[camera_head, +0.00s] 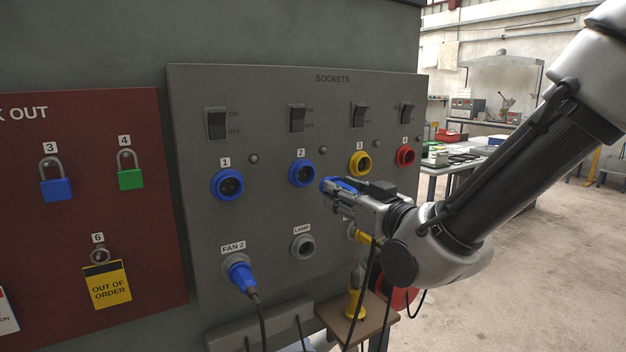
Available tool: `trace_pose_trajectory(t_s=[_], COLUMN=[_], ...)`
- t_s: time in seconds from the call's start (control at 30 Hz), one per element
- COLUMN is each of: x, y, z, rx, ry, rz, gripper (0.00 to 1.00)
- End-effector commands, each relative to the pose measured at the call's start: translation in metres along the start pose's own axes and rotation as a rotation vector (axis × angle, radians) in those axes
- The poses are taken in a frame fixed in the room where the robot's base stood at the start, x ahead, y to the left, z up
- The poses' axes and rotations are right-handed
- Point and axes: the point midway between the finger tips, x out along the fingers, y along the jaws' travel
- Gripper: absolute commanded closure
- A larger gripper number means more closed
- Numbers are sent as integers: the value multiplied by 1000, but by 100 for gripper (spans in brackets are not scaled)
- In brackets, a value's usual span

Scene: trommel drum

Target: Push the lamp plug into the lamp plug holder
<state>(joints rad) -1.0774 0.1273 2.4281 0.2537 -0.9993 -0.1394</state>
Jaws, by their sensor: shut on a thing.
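My gripper (345,196) is shut on a blue plug (334,186), most likely the lamp plug. The gripper's fingers and body hide part of it. The plug's front end points left, in front of the panel, just below and right of blue socket 2 (301,173); the exact gap to the panel cannot be told. The lamp plug holder (302,247), a grey ring under the label LAMP, is on the lower panel, below and left of my gripper. No plug is in it.
The panel (270,115) also has blue socket 1 (227,184), yellow socket 3 (360,163) and red socket 4 (405,155), with switches above. A blue plug (240,273) sits in the FAN 2 holder. A yellow plug (361,235) is partly hidden below my gripper. Cables hang nearby.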

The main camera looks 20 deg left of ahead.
Motion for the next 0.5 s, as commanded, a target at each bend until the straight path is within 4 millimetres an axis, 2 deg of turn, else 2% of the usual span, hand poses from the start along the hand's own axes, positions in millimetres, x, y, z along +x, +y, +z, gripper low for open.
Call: trace_pose_trajectory(t_s=[0.37, 0.5], x=[-1, 2], y=[0, 1], z=[2, 22], rx=[0, -1], ry=[0, -6], rz=[1, 3], gripper=[100, 100])
